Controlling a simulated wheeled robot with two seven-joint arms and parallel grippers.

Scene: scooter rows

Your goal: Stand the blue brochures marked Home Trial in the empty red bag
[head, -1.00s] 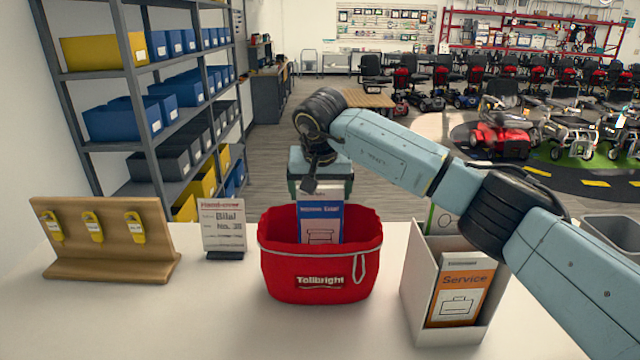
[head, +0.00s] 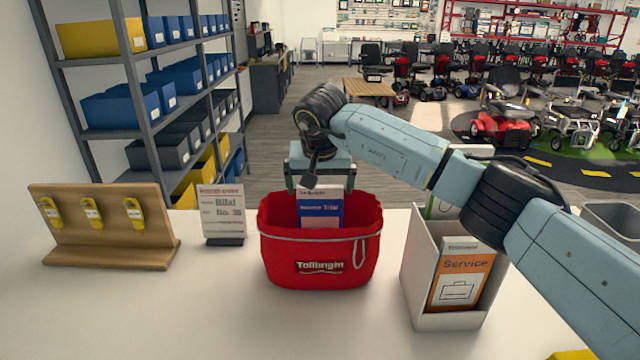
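The red bag (head: 285,262), lettered Tollbright, stands upright and open on the white counter. Blue brochures (head: 320,209) marked Home Trial stand upright in its mouth, their lower part hidden behind the front wall. My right gripper (head: 320,184) points down just above the bag's rim. My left gripper is out of view.
A white holder (head: 418,285) with orange Service brochures (head: 462,275) and a green-edged item stands right of the bag. A sign (head: 223,212) and a wooden key stand (head: 105,245) stand left. A grey bin (head: 612,218) is far right.

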